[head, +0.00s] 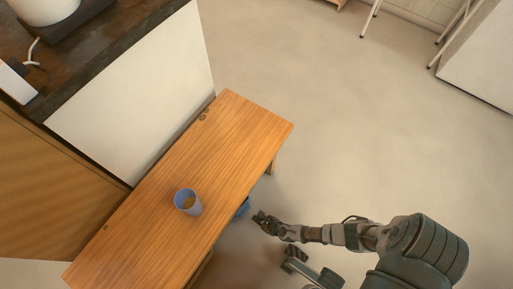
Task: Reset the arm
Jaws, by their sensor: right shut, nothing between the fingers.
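My right arm comes in from the lower right. My right gripper (262,221) is at its left end, over the floor just right of the wooden table (233,135). It is shut and empty, apart from the table and from the blue cup. My left gripper does not show. No leather pulls can be made out.
A small blue thing (243,208) shows beside the table's right edge, partly hidden. A dark counter (100,40) with a white side panel stands upper left. Metal legs and a white cabinet (485,60) stand upper right. The floor (370,130) between is clear.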

